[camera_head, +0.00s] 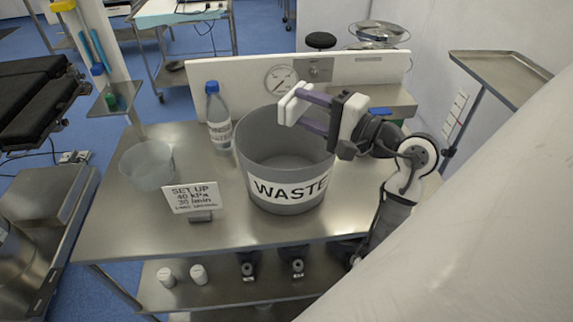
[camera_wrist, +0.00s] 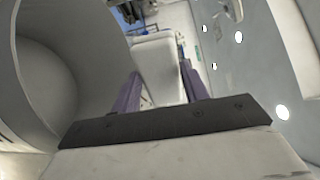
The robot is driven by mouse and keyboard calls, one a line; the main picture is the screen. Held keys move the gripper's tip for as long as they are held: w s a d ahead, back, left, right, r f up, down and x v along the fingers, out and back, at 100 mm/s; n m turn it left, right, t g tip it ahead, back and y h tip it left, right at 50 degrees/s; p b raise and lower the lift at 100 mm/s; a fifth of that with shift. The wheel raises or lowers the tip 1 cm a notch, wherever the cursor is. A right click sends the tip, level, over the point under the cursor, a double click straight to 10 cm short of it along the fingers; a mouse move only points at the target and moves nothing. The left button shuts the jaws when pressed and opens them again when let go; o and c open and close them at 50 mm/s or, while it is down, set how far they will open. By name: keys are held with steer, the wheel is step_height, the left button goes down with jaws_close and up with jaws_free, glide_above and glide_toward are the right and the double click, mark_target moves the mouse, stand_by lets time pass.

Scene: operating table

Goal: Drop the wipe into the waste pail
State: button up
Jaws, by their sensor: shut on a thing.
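The waste pail (camera_head: 262,172) is a grey open bucket with a white "WASTE" label, standing upright on the steel table. In the wrist view the pail (camera_wrist: 45,85) fills the left side, its hollow inside showing. My gripper (camera_head: 303,106) is shut on the wipe (camera_head: 291,104), a pale, folded, pad-like piece. The gripper reaches in from the right, and the wipe appears above the pail's back rim. In the wrist view the wipe (camera_wrist: 158,68) sits between the purple fingers, right of the pail's wall. I cannot tell whether it is fully over the opening.
A bottle (camera_head: 217,118) with a blue cap stands behind left of the pail. A clear bowl (camera_head: 148,165) and a "SET UP" sign (camera_head: 191,197) are on the left of the steel table (camera_head: 245,230). A panel with a gauge (camera_head: 281,79) runs behind.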

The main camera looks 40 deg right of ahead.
steer(key=shift+f, duration=0.35)
steer(key=o, duration=1)
steer(key=shift+c, duration=0.2)
steer(key=b+v, duration=0.4)
steer(key=v, duration=0.9)
steer(key=shift+s+b, duration=0.4)
steer(key=shift+d, duration=0.1)
